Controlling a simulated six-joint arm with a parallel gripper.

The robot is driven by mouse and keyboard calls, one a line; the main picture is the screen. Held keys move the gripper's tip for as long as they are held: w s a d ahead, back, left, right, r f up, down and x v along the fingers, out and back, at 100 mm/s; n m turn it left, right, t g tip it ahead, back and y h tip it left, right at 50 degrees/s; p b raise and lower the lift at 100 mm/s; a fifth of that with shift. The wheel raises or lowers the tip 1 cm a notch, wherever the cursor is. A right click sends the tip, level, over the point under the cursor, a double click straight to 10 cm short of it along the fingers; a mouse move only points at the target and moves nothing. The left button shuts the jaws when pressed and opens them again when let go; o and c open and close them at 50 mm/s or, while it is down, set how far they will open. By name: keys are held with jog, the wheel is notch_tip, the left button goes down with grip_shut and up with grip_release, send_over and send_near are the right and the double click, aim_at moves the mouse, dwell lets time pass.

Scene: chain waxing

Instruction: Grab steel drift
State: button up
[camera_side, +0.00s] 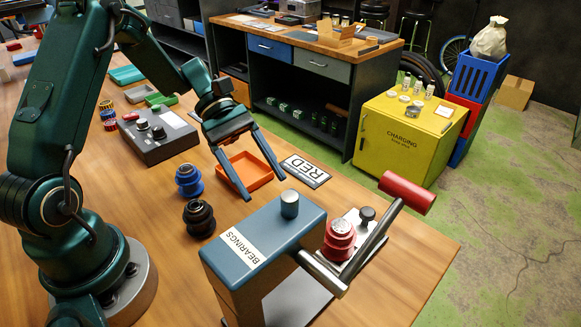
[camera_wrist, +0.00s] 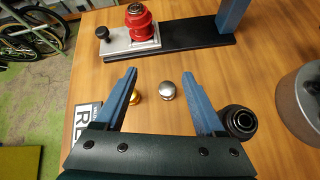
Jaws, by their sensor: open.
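The steel drift (camera_wrist: 167,90) is a small silver round-topped piece standing on the wooden table in the wrist view, between my fingers in the picture. A similar gold piece (camera_wrist: 136,95) is left of it, partly hidden by my left finger. My gripper (camera_wrist: 160,74) is open and empty. In the side view, my gripper (camera_side: 264,188) points down behind the blue bearing press (camera_side: 270,240). I cannot make out the drift in that view; the press head likely hides it. How high my fingertips are above the drift is hard to tell.
A red hub (camera_side: 340,240) sits on a metal plate at the press; a black hub (camera_side: 199,217) and a blue hub (camera_side: 189,180) stand left of my gripper. An orange tray (camera_side: 240,185) and a RED label (camera_side: 305,170) lie behind. The press lever (camera_side: 372,238) reaches rightward.

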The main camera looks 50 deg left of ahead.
jog(key=f+n, duration=0.1)
jog(key=a+f+n+h, duration=0.1)
jog(key=f, duration=0.1)
jog(key=a+f, duration=0.1)
jog(key=f, duration=0.1)
jog(key=shift+s+n+t+h, duration=0.3)
jog(key=shift+s+n, duration=0.1)
jog(key=shift+x, duration=2.45)
grip_shut()
